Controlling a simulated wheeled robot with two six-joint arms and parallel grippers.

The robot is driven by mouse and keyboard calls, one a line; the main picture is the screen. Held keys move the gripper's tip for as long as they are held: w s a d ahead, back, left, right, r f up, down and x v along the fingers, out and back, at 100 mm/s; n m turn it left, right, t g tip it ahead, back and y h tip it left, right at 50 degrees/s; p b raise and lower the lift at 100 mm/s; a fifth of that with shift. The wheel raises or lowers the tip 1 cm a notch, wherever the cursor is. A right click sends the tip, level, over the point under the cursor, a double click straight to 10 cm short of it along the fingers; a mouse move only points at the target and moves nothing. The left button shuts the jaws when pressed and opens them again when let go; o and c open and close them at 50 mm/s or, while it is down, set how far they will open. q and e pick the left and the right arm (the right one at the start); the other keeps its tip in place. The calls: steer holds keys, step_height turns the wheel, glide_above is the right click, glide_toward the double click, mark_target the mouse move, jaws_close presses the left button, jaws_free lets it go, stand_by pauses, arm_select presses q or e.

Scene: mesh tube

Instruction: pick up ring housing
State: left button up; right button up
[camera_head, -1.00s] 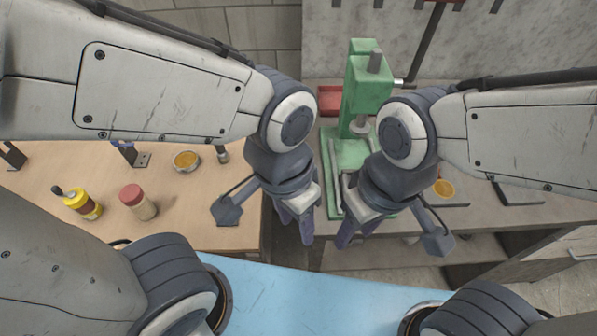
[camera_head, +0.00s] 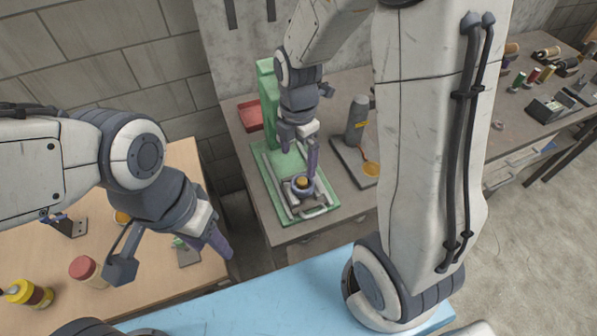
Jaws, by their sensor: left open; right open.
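A small round part with a dark ring and a golden-yellow centre (camera_head: 302,186), which looks like the ring housing, sits in the fixture on the green press base (camera_head: 268,190). My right gripper (camera_head: 302,160) is open, pointing down just above and behind this part. Its fingers overlap the part's far side in the picture, and I cannot tell whether they touch it. My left gripper (camera_head: 218,243) is open and empty, above the right edge of the wooden table, left of the press.
Bottles with red (camera_head: 87,270) and yellow (camera_head: 28,293) stand on the wooden table. Spools (camera_head: 532,76) stand far right.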

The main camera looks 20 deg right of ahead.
steer(key=d, duration=0.1)
steer(key=n, duration=0.1)
glide_above(301, 182)
step_height(301, 182, down, 6)
steer(key=shift+r+p, duration=0.2)
steer(key=shift+p, duration=0.15)
step_height(301, 182, down, 4)
steer(key=shift+s+f+p, duration=0.1)
steer(key=shift+s+p, duration=0.05)
steer(key=shift+p, duration=0.6)
steer(key=shift+f, duration=0.6)
jaws_close()
steer(key=shift+r, duration=0.2)
